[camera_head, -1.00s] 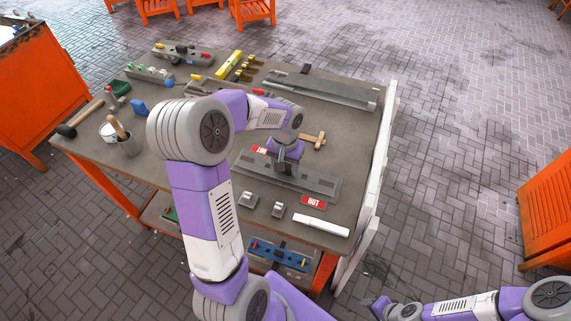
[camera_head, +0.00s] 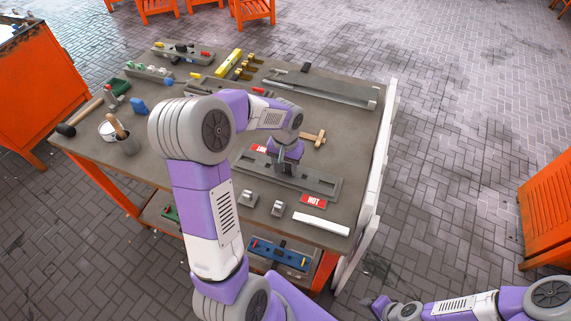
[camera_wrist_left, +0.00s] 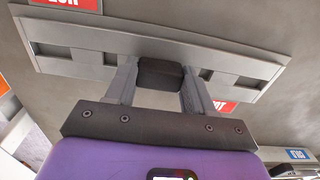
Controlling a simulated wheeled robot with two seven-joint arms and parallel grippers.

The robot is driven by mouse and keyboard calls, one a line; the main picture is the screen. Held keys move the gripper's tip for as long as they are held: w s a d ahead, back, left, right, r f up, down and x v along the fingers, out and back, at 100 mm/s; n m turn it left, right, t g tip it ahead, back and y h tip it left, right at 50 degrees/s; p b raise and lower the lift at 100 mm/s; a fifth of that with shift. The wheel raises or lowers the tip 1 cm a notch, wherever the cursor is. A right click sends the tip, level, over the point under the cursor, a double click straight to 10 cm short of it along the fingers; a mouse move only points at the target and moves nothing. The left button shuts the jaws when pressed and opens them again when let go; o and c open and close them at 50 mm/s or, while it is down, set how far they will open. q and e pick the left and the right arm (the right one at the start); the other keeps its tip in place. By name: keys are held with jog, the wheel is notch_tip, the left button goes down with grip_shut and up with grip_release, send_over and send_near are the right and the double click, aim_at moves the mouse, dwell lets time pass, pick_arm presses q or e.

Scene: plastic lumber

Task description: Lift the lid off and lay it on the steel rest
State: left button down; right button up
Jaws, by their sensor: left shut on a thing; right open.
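The lid is a long grey plate (camera_wrist_left: 215,62) with rectangular recesses and a black block-shaped handle (camera_wrist_left: 160,73). My left gripper (camera_wrist_left: 157,82) is shut on this handle, one finger at each side. In the head view the plate (camera_head: 315,182) is at the near right of the table, between two red HOT labels (camera_head: 313,201), and my left gripper (camera_head: 285,158) is above its middle. What is directly under the plate is hidden, so I cannot tell a steel rest there or whether the plate touches it. My right gripper (camera_head: 377,306) is open and empty, low beside the table.
A long grey channel-like piece (camera_head: 335,95) lies at the back right. Two small metal blocks (camera_head: 277,208) and a white bar (camera_head: 321,224) lie near the front edge. A wooden T-shaped tool (camera_head: 313,138) is behind the plate.

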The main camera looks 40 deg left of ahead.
pick_arm(q)
jog(key=shift+c, duration=1.7)
grip_release()
jog(key=shift+o, duration=0.5)
jog(key=shift+o, duration=1.2)
jog(key=shift+r+p, duration=2.9)
jog(key=shift+r, duration=0.6)
